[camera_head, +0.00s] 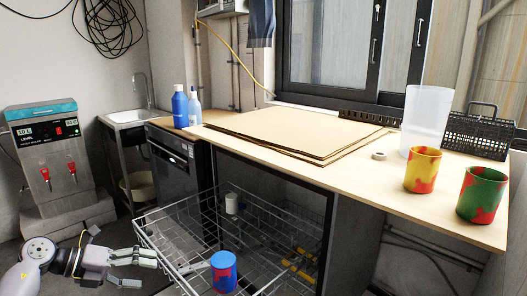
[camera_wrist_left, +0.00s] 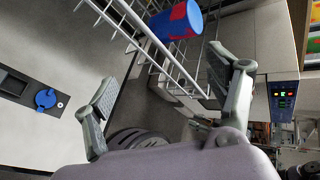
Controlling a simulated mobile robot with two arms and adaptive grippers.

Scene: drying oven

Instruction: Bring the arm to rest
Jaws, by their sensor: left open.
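My left gripper (camera_head: 138,268) is at the lower left of the head view, left of the wire rack (camera_head: 150,237). It is open and empty. In the left wrist view its two fingers (camera_wrist_left: 160,95) are spread wide, with the floor and the rack's edge (camera_wrist_left: 128,40) beyond them. A blue and red cup (camera_head: 223,270) is in the rack, apart from the gripper. The cup also shows at the top of the left wrist view (camera_wrist_left: 180,20). My right gripper is not in either view.
The wooden counter (camera_head: 420,205) holds a yellow-red cup (camera_head: 422,170), a green-red cup (camera_head: 481,195), a clear cylinder (camera_head: 426,115), a black basket (camera_head: 475,135) and flat boards (camera_head: 295,130). Blue bottles (camera_head: 180,107) stand at its left end. A dispenser (camera_head: 50,160) stands at the left. Open floor lies around the gripper.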

